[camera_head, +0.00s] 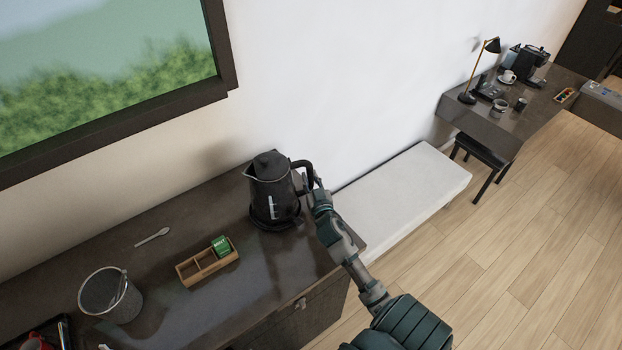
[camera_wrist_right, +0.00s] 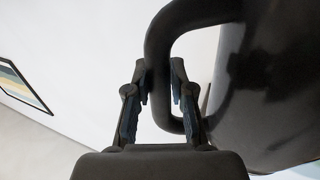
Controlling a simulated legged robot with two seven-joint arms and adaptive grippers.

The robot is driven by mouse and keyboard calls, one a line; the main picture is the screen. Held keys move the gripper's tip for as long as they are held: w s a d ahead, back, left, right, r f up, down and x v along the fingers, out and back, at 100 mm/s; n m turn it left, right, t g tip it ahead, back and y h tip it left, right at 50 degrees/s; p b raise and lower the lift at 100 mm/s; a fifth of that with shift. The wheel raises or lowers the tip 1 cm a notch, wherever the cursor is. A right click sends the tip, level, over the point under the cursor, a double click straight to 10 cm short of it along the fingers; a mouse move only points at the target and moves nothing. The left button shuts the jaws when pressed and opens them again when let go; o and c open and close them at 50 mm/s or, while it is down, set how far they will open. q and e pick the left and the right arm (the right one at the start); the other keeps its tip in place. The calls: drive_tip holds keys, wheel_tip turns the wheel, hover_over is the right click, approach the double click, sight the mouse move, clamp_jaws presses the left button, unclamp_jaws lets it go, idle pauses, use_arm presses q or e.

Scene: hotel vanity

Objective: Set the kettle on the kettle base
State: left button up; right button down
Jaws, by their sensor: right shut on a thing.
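The black kettle (camera_head: 270,187) is upright near the right end of the dark counter, with its spout to the left and its handle to the right. My right gripper (camera_head: 317,186) is shut on the kettle's handle. In the right wrist view its two fingers (camera_wrist_right: 160,78) stand on either side of the handle, and the kettle body (camera_wrist_right: 272,80) fills the right side. A dark rim shows under the kettle, likely the kettle base (camera_head: 277,226), mostly hidden by it. I cannot tell whether the kettle rests on it or is slightly above. My left gripper is out of view.
A wooden tray with compartments (camera_head: 196,268), a white spoon (camera_head: 152,237) and a metal bucket (camera_head: 112,296) lie left of the kettle. The wall is close behind. A white bench (camera_head: 405,198) stands to the right, beyond the counter's edge.

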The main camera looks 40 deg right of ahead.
drive_tip(key=shift+a+r, duration=0.3)
drive_tip(key=shift+a, duration=0.15)
drive_tip(key=shift+d+f, duration=0.25)
drive_tip(key=shift+f, duration=0.05)
drive_tip(key=shift+a+f, duration=0.15)
drive_tip(key=shift+f, duration=0.15)
drive_tip(key=c, duration=1.3)
unclamp_jaws()
drive_tip(key=shift+f, duration=0.2)
drive_tip(key=shift+p+v, duration=0.9)
drive_tip(key=shift+v, duration=4.7)
